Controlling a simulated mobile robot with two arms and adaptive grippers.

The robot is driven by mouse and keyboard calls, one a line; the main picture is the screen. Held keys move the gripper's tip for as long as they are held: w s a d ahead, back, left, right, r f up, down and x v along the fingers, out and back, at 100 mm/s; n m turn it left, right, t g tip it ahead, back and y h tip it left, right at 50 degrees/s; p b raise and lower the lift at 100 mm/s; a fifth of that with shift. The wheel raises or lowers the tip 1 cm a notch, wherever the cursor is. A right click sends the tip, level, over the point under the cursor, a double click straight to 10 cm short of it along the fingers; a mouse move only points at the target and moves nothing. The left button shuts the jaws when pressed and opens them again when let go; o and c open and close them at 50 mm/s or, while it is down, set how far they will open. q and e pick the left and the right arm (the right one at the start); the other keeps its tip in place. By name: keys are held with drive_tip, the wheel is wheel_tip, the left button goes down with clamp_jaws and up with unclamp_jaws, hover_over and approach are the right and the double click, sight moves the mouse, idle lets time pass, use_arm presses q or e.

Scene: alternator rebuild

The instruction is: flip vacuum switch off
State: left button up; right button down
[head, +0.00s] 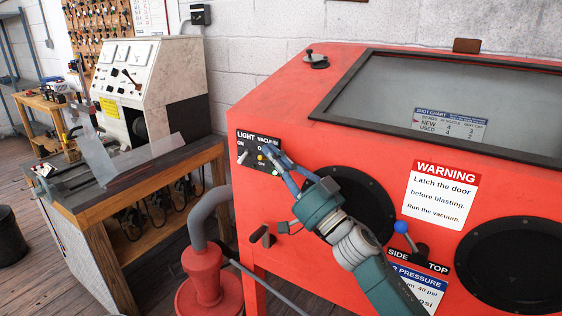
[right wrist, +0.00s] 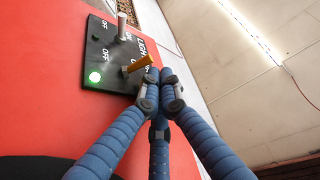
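The black switch panel (head: 248,163) is on the front of the red cabinet, lettered LIGHT and VACUUM. The silver light switch (right wrist: 122,24) is at the panel's far side in the right wrist view. The brass vacuum switch (right wrist: 138,65) leans toward the lettered edge, and a green lamp (right wrist: 94,77) glows near it. In the head view the vacuum switch (head: 261,157) is partly covered by my fingers. My right gripper (right wrist: 160,76) has its blue fingertips together right beside the brass lever; the lever is not between them. I cannot tell whether they touch. My left gripper is out of view.
The red cabinet (head: 340,112) has a window and black arm ports (head: 515,265). A knob with a blue ball (head: 401,227) stands right of my forearm. A red vacuum canister (head: 205,280) with a grey hose stands below left. A wooden bench (head: 165,175) is at left.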

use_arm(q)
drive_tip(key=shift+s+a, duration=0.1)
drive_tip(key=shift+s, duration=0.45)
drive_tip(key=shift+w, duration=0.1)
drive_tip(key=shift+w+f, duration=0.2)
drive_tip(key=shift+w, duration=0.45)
use_arm(e)
drive_tip(key=shift+f+n+y, duration=0.1)
drive_tip(key=shift+n+y, duration=0.3)
drive_tip(key=shift+n, duration=0.2)
use_arm(q)
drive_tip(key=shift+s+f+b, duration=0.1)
drive_tip(key=shift+b, duration=0.25)
use_arm(e)
drive_tip(key=shift+s+a+n+g+y, duration=0.15)
drive_tip(key=shift+n+g+y, duration=0.15)
drive_tip(key=shift+n+g, duration=0.25)
